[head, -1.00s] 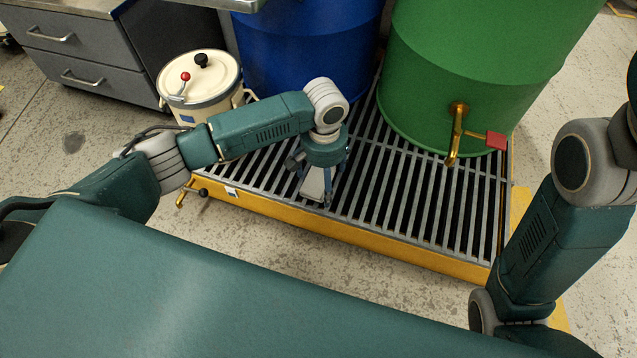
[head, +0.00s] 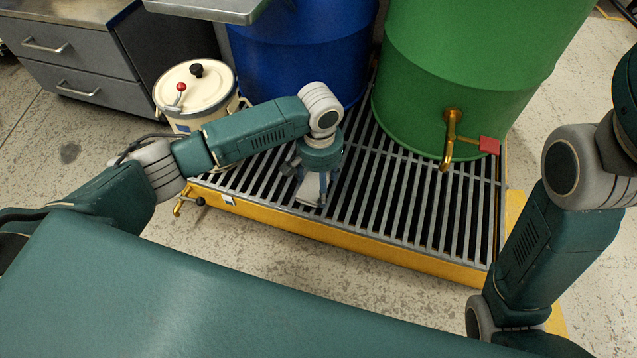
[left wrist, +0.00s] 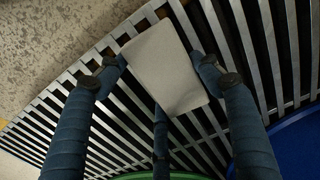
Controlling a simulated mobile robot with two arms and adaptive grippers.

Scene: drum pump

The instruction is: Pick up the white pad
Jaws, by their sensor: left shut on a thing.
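The white pad (head: 312,187) is a flat, pale rectangle under my left gripper, above the slatted grate (head: 420,205). It also shows in the left wrist view (left wrist: 165,65), lying between the dark fingers over the metal slats. My left gripper (left wrist: 162,84) is shut on the pad, with fingers at both sides and one at its lower edge. In the head view the left gripper (head: 312,194) points down and partly hides the pad. I cannot tell how far the pad is above the slats. My right gripper is out of view; only the right arm shows.
A blue drum (head: 310,60) and a green drum (head: 470,60) with a brass tap (head: 449,140) and red handle stand on the yellow-framed grate. A cream lidded pot (head: 196,95) stands at the left. Grey drawers (head: 70,60) are behind. The front floor is clear.

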